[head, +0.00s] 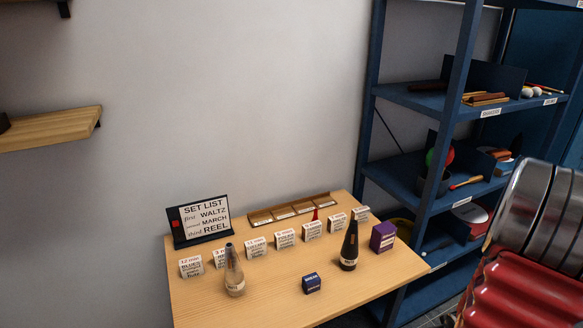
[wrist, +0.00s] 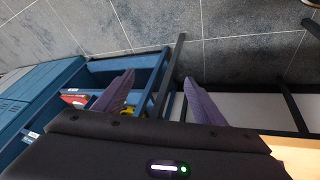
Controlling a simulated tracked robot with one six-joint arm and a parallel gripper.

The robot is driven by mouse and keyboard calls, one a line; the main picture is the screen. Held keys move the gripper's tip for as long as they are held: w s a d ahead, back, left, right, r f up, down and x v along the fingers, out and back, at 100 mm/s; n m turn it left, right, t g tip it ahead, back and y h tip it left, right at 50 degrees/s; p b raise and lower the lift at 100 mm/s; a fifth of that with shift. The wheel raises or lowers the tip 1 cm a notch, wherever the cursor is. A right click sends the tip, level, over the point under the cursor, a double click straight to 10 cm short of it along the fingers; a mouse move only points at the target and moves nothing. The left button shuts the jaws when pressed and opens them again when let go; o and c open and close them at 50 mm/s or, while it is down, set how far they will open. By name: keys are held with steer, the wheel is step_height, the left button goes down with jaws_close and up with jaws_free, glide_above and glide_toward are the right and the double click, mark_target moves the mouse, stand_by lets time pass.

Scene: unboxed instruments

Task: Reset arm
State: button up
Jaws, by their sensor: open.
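My gripper (wrist: 158,77) shows in the wrist view with its two purple fingers spread apart and nothing between them. Beyond the fingers are a dark bar, part of the blue shelving and the grey tiled floor. The gripper cannot be made out in the head view.
In the head view a wooden table (head: 285,308) carries a set list sign (head: 205,220), two dark-tipped cones (head: 234,272) (head: 349,248), small boxes (head: 312,283) (head: 383,237) and several cards. A blue shelf unit (head: 456,105) stands right of it. A wooden wall shelf (head: 50,130) is at left.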

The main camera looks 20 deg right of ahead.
steer(key=w+a+r+n+y, duration=0.1)
steer(key=a+r, duration=0.9)
steer(key=a, duration=0.3)
steer(key=w+a+r+n+t+y, duration=0.1)
steer(key=w+a+r, duration=0.1)
steer(key=a+r, duration=0.8)
steer(key=w+a+r+n+t+y, duration=0.1)
steer(key=w+a+r+n+y, duration=0.1)
steer(key=a+r, duration=0.8)
steer(key=a, duration=0.7)
steer(key=shift+w+a+r, duration=0.15)
steer(key=shift+a+r, duration=0.05)
steer(key=shift+a, duration=0.2)
